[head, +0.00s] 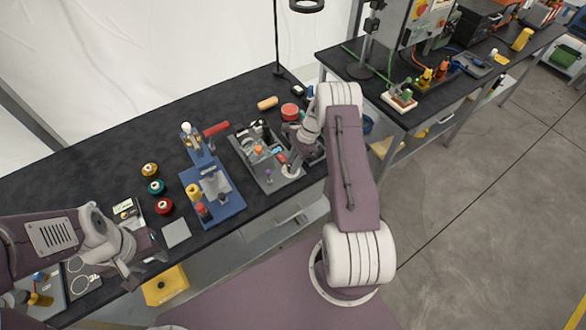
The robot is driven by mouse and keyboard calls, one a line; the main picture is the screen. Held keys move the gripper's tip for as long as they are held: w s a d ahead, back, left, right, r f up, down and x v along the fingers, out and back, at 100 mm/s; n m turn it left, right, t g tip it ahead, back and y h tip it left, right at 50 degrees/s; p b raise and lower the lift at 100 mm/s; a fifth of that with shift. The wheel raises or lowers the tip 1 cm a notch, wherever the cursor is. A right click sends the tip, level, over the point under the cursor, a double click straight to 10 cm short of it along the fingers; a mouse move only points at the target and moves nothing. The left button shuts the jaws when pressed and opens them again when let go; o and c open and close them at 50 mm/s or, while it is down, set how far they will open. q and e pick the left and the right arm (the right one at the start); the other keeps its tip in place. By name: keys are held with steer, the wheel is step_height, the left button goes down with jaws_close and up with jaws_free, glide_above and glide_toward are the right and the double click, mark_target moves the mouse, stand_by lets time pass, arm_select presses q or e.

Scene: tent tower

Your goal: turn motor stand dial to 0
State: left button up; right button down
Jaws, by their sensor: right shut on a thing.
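The motor stand (243,150) is a grey base on the black bench, with a dark motor, an orange knob and small coloured parts on it. My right gripper (290,166) reaches down over its right side and is shut at a pale round dial (292,172) near the front right corner. The gripper and wrist cover much of the dial, so its number cannot be read. My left gripper (147,268) is at the bench's front edge on the left, empty, with its fingers apart, away from the motor stand.
A blue press-like fixture (228,205) with a red handle stands left of the motor stand. Several coloured spools (164,206) and a grey square plate (176,233) lie further left. A red round part (290,111) and an orange cylinder (267,102) lie behind.

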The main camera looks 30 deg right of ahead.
steer(key=n+b, duration=0.1)
steer(key=n+g+b, duration=0.1)
steer(key=n+b, duration=0.1)
steer(key=shift+w+f+n, duration=0.15)
steer(key=shift+w+n, duration=0.1)
steer(key=shift+n, duration=0.15)
steer(key=n+g+b, duration=0.1)
steer(key=n+b, duration=0.1)
steer(key=shift+n+h, duration=0.4)
steer(key=n+g+h+b, duration=0.1)
steer(key=n, duration=0.2)
steer(key=shift+w+a+b, duration=0.1)
steer(key=shift+a+b, duration=0.05)
steer(key=shift+b, duration=0.2)
steer(key=shift+r+n+g+h+b, duration=0.2)
steer(key=shift+n+g+h+b, duration=0.3)
steer(key=shift+n, duration=1.3)
steer(key=c, duration=1.1)
jaws_free()
steer(key=shift+a, duration=0.1)
steer(key=shift+c, duration=0.2)
